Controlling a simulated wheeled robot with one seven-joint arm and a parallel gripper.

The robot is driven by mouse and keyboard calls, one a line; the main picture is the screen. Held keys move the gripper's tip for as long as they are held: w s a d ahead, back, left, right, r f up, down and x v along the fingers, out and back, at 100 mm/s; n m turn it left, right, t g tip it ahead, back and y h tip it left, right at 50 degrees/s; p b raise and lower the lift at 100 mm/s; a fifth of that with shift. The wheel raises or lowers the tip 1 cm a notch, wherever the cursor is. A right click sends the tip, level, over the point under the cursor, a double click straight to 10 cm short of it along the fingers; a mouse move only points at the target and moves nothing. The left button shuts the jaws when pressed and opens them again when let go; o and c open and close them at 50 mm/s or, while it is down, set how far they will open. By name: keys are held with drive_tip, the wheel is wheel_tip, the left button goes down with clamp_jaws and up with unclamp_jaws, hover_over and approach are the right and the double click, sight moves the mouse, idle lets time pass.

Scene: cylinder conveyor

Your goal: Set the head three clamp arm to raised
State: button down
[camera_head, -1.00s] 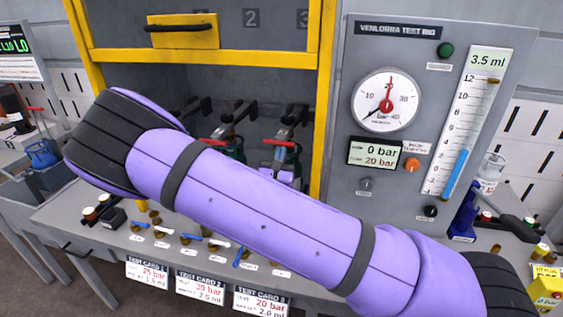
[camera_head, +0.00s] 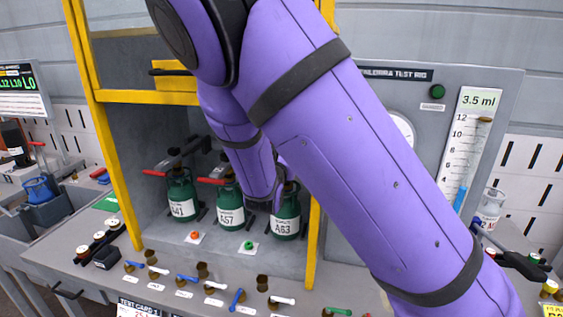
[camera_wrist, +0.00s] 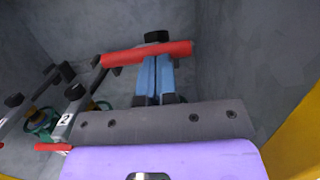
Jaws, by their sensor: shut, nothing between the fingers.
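In the wrist view, the head three clamp arm shows as a red handle bar (camera_wrist: 130,54) with a black knob (camera_wrist: 156,36) behind it. The rest of that arm is hidden behind my gripper (camera_wrist: 154,62). My gripper's blue fingers are shut and empty, with their tips right at the red bar, in line with its underside; I cannot tell whether they touch. In the head view my purple arm hides the gripper and most of the third station. The green cylinder A63 (camera_head: 286,217) stands there, partly covered.
The clamp arm marked 2 (camera_wrist: 67,118) lies left of my gripper. Cylinders A41 (camera_head: 182,197) and A57 (camera_head: 230,207) stand at the other stations. The yellow frame (camera_head: 116,172) edges the bay. Small valves (camera_head: 187,279) line the front, and the test rig panel (camera_head: 497,92) is at right.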

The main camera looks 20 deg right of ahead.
drive_tip(key=shift+w+d+r, duration=0.15)
drive_tip(key=shift+w+r, duration=0.05)
drive_tip(key=shift+r, duration=0.4)
